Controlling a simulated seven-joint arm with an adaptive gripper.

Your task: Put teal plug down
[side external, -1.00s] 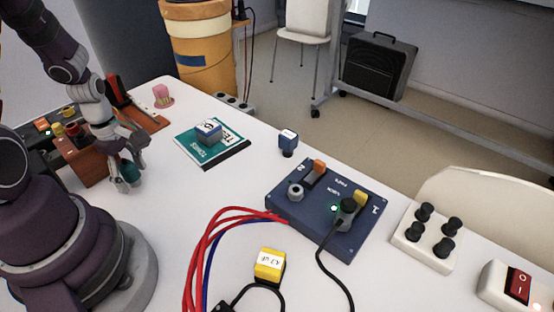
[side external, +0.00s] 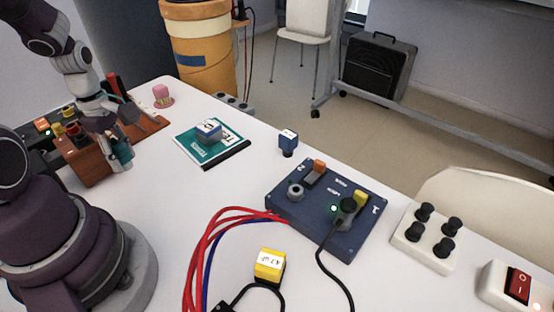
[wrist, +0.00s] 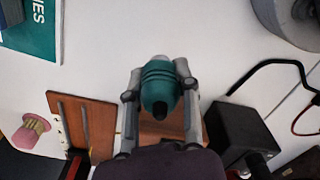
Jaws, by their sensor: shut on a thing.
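My gripper (side external: 116,148) is shut on the teal plug (side external: 122,156), at the left of the side view. The plug hangs beside the right end of the brown wooden block (side external: 93,164); I cannot tell whether it touches the block or how high it is above the table. In the wrist view the ribbed teal plug (wrist: 158,90) sits between the two fingers of my gripper (wrist: 158,70), its dark tip pointing toward the bottom of the picture.
A teal book (side external: 203,153) carries a blue-grey block (side external: 208,131). A pink brush-like thing (side external: 162,92) stands behind. A navy panel (side external: 310,230) with cables, a yellow block (side external: 269,264) and a blue plug (side external: 288,139) lie right. White table (side external: 195,190) between is clear.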

